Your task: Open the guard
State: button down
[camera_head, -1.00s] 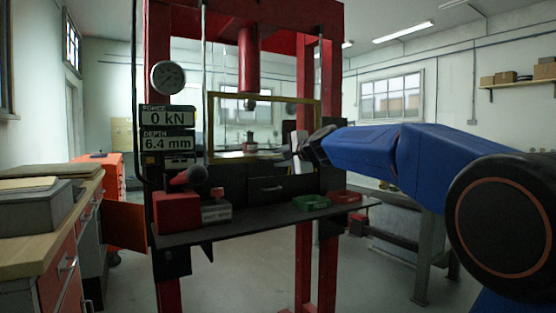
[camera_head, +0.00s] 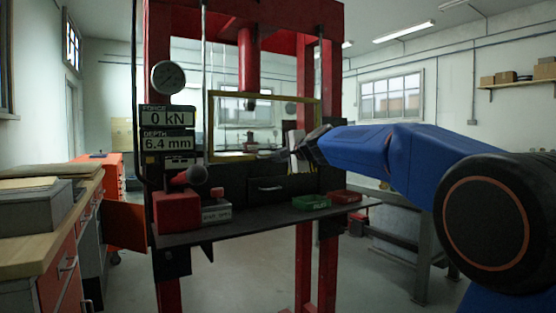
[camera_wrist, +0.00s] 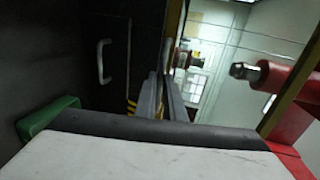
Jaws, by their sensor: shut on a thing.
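The guard (camera_head: 212,130) is a clear panel in a yellow frame, hanging upright on the front of the red press, below the ram (camera_head: 248,65). My gripper (camera_head: 282,154) is at the lower right part of the guard. In the wrist view its grey fingers (camera_wrist: 163,92) are close together at the guard's lower yellow bar (camera_wrist: 175,35). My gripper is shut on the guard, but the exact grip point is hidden. The guard's upper bar (camera_wrist: 303,65) shows at the right of the wrist view.
The dark press shelf (camera_head: 245,225) carries a red box (camera_head: 176,212), a green tray (camera_head: 311,202) and a red tray (camera_head: 344,197). Displays (camera_head: 167,129) read 0 kN and 6.4 mm. A wooden bench (camera_head: 45,225) stands left. The space above the shelf is mostly clear.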

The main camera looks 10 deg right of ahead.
notch_tip(320, 180, up, 24)
dwell(0.5)
jog(key=c, duration=1.9)
grip_release()
jog(key=shift+f, duration=0.1)
jog(key=shift+o, duration=0.2)
jog(key=v, duration=1.7)
jog(key=shift+s, duration=0.2)
jog(key=shift+d, duration=0.1)
jog(key=shift+f, duration=0.1)
